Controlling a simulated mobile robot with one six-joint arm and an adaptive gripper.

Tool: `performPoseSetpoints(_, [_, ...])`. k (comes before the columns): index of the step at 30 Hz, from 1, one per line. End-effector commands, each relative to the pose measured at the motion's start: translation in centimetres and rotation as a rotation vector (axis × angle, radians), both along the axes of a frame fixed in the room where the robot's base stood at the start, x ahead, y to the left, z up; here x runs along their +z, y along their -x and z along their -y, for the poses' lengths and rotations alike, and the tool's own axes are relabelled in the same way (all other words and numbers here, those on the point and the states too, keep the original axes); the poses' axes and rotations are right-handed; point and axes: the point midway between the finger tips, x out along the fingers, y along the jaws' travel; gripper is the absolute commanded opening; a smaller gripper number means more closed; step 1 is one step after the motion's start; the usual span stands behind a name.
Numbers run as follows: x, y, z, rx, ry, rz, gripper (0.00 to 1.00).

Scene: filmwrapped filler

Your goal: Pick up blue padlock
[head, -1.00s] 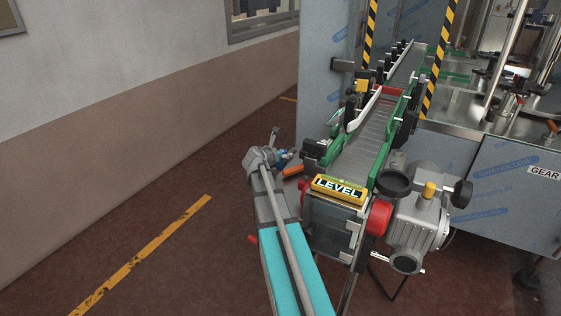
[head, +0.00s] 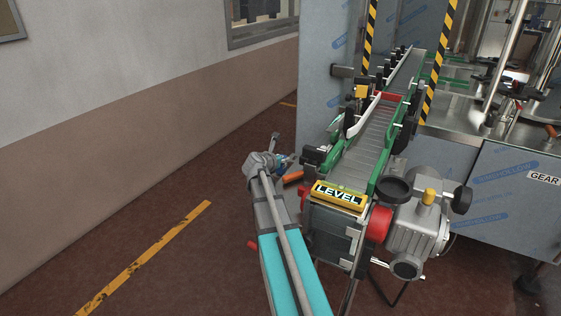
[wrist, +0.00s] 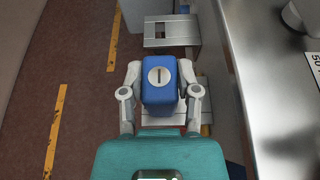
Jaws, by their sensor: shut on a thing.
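The blue padlock (wrist: 159,95) shows in the wrist view as a blue block with a round, slotted silver keyhole facing the camera. My gripper (wrist: 160,92) has one finger on each side of it and is shut on it. In the head view my gripper (head: 280,162) is beside the left side of the conveyor's near end. A small blue part of the padlock (head: 284,159) shows there; most of it is hidden by my arm. I cannot tell in either view whether the padlock touches a surface.
The conveyor (head: 365,145) with green side rails stands right of my arm. A yellow LEVEL box (head: 339,195) sits at its near end, beside a grey motor (head: 415,225). An orange handle (head: 292,178) is close to my gripper. Floor to the left is clear.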

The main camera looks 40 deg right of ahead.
Motion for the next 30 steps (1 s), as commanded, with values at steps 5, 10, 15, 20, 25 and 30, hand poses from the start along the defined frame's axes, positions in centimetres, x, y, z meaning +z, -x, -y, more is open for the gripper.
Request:
performPoseSetpoints(5, [1.0,0.0,0.0,0.000,0.000,0.000,0.00])
performPoseSetpoints(10, [2.4,0.0,0.0,0.000,0.001,0.000,0.00])
performPoseSetpoints(15, [4.2,0.0,0.0,0.001,0.001,0.000,0.00])
performPoseSetpoints(20, [5.9,0.0,0.0,0.001,0.001,0.000,0.00])
performPoseSetpoints(25, [7.6,0.0,0.0,0.001,0.001,0.000,0.00])
performPoseSetpoints(30, [8.9,0.0,-0.1,0.001,0.001,0.000,0.00])
